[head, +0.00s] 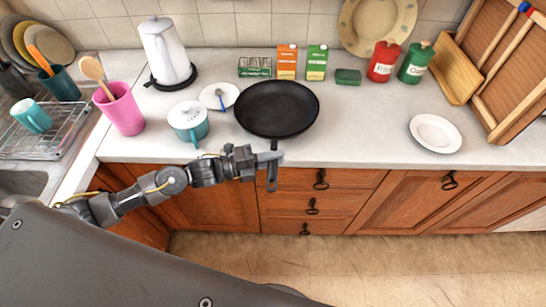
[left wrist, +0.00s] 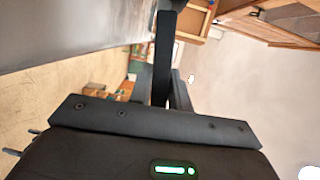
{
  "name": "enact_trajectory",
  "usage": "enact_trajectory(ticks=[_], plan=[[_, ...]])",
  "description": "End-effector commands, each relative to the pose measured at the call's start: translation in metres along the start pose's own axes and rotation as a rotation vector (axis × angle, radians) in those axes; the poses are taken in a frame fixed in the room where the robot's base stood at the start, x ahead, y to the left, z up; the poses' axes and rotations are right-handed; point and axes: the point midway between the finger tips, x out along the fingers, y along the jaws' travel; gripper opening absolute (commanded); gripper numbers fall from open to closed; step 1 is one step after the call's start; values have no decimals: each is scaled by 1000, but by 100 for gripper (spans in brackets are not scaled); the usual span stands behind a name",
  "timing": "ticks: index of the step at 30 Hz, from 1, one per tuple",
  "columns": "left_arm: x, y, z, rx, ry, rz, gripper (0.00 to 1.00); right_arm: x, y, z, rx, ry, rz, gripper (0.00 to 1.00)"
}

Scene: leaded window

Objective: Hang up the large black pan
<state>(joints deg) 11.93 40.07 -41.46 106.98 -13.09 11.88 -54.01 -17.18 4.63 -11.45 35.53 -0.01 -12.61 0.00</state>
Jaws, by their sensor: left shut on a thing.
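The large black pan (head: 276,108) is in the middle of the head view, open side up, over the front part of the white counter. I cannot tell for sure whether its base touches the counter. Its handle points toward me, past the counter's front edge. My left gripper (head: 270,158) comes in from the left and is shut on the handle. The handle's end shows below the fingers. In the left wrist view, a dark upright bar stands above the gripper body; I cannot tell whether it is handle or finger. My right gripper is not in view.
Cartons (head: 287,62), red (head: 384,62) and green (head: 415,64) canisters stand behind. A white plate (head: 435,133) lies right. The counter between pan and plate is clear.

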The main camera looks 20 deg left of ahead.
Motion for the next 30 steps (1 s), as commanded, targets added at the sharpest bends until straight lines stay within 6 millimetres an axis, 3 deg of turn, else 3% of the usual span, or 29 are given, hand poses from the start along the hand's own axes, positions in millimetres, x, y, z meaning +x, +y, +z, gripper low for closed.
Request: enact_trajectory(ticks=[19, 30], plan=[[1, -9, 1, 10, -1, -11, 0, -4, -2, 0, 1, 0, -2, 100], [1, -36, 1, 8, -1, -9, 0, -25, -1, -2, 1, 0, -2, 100]])
